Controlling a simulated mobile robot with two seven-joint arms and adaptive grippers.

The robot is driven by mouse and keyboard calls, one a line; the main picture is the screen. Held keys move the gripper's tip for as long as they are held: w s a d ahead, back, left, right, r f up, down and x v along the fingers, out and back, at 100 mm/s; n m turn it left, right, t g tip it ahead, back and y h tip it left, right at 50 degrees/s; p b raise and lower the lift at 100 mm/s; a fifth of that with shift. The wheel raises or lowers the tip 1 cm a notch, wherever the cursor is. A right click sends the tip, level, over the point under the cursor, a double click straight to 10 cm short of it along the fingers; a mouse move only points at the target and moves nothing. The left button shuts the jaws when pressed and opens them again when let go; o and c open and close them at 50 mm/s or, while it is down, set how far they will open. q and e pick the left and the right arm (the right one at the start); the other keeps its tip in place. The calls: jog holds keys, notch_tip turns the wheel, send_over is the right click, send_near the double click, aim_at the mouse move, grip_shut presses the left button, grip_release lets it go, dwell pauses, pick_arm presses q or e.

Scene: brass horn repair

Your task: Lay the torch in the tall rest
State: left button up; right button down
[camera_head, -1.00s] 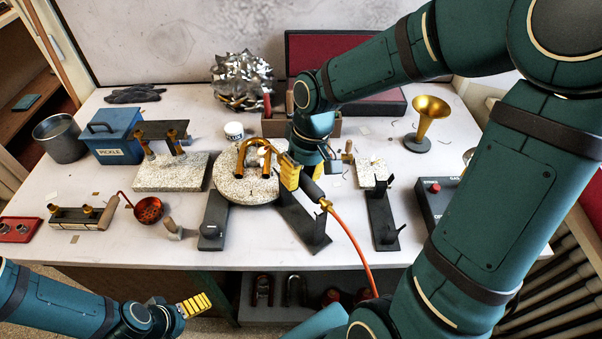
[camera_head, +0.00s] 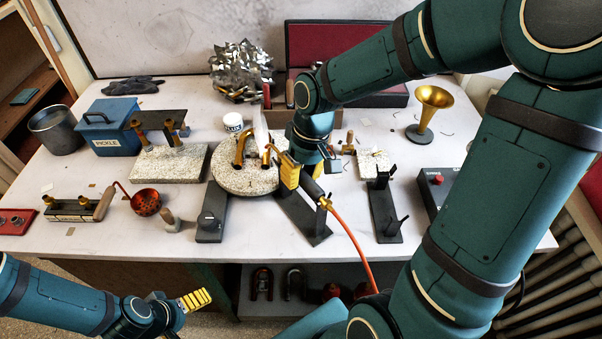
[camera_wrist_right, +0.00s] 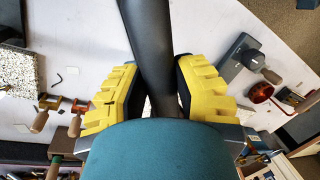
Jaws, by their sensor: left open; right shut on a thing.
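My right gripper (camera_head: 300,176) is shut on the black handle of the torch (camera_head: 312,190), which also shows between the yellow fingers in the right wrist view (camera_wrist_right: 150,45). An orange hose trails from the torch's brass end toward the front. The torch is held above the bench near the round speckled block (camera_head: 245,180); its front end is partly hidden by the gripper. A dark rest with upright forked posts (camera_head: 384,208), apparently the tall rest, stands to the right, apart from the torch. My left gripper (camera_head: 195,299) is open and empty before the bench's front edge.
A low dark stand (camera_head: 211,212) is left of the torch, and a dark base (camera_head: 303,220) lies beneath it. A control box (camera_head: 437,187) and a brass bell (camera_head: 430,108) are at right. A ladle (camera_head: 146,202) and blue pickle box (camera_head: 112,133) are at left.

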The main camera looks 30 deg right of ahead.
dwell(0.3)
jog(key=c, duration=0.7)
grip_release()
jog(key=shift+f, duration=0.1)
jog(key=o, duration=0.6)
jog(key=shift+r+p, duration=1.45)
jog(key=shift+r, duration=0.3)
jog(key=shift+r+p, duration=1.95)
jog(key=shift+r, duration=0.4)
